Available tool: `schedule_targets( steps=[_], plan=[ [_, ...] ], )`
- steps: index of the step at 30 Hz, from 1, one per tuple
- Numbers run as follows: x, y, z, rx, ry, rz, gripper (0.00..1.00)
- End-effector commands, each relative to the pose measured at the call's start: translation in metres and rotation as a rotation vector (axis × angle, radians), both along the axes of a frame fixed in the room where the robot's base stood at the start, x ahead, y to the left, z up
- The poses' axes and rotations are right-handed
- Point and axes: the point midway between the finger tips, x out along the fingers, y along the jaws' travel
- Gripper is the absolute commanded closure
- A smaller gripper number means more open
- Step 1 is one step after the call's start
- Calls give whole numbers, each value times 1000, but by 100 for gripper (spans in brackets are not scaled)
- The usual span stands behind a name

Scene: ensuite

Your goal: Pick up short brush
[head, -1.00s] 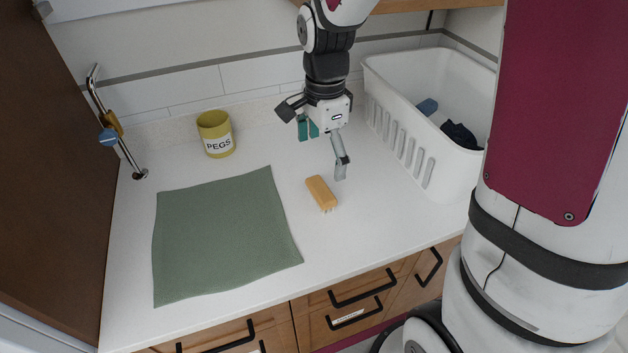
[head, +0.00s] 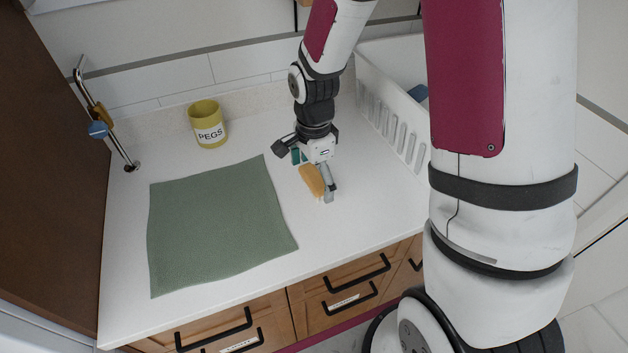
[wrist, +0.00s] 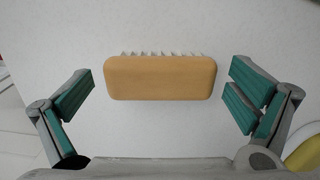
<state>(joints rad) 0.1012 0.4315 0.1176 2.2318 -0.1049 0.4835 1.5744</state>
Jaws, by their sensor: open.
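The short brush (head: 312,180) has a tan wooden back and lies on the white counter, right of the green cloth. In the wrist view the brush (wrist: 160,78) lies crosswise between my fingers, with pale bristles along its far edge. My gripper (head: 312,176) is low over the brush in the head view and hides part of it. In the wrist view my gripper (wrist: 160,98) is open, with a teal-padded finger beyond each end of the brush and a gap on both sides. I cannot tell the exact height of the fingertips above the counter.
The green cloth (head: 215,225) lies flat to the left. A yellow pegs pot (head: 207,125) stands at the back. A white basket (head: 385,110) stands at the back right, partly hidden by my arm. A metal rail (head: 100,115) with clips rises at the left.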

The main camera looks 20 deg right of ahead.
Motion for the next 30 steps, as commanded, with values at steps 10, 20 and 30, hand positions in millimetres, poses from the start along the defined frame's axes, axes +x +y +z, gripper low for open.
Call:
schedule_targets(
  steps=[10,20,30],
  plan=[
    [0,0,0,0,0,0,49],
    [0,0,1,0,-1,1,49],
    [1,0,28,-2,-5,1,49]
  ],
)
